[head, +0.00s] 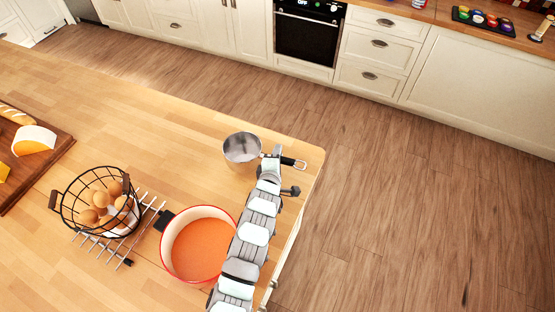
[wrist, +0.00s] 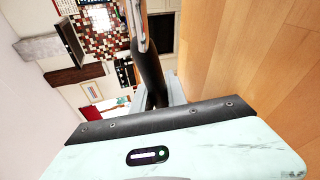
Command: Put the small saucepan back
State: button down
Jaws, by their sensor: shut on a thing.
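The small steel saucepan (head: 242,148) is near the far right corner of the wooden island (head: 150,115). It looks upright and empty. My gripper (head: 271,166) is shut on the handle. In the wrist view, the dark handle (wrist: 152,75) runs up from between the fingers of my gripper (wrist: 163,95).
A red pot with orange contents (head: 200,248) stands close beside my arm. A wire basket of eggs (head: 98,200) stands on a metal rack (head: 150,209). A board (head: 50,158) with bread and cheese lies far left. The island's middle is clear.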

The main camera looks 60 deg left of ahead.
jog(key=shift+w+f+p, duration=0.1)
jog(key=shift+f+p, duration=0.4)
jog(key=shift+f, duration=2)
jog(key=c, duration=1.3)
grip_release()
jog(key=shift+c, duration=0.2)
jog(key=b+v, duration=0.2)
jog(key=v, duration=1)
jog(key=shift+b, duration=0.4)
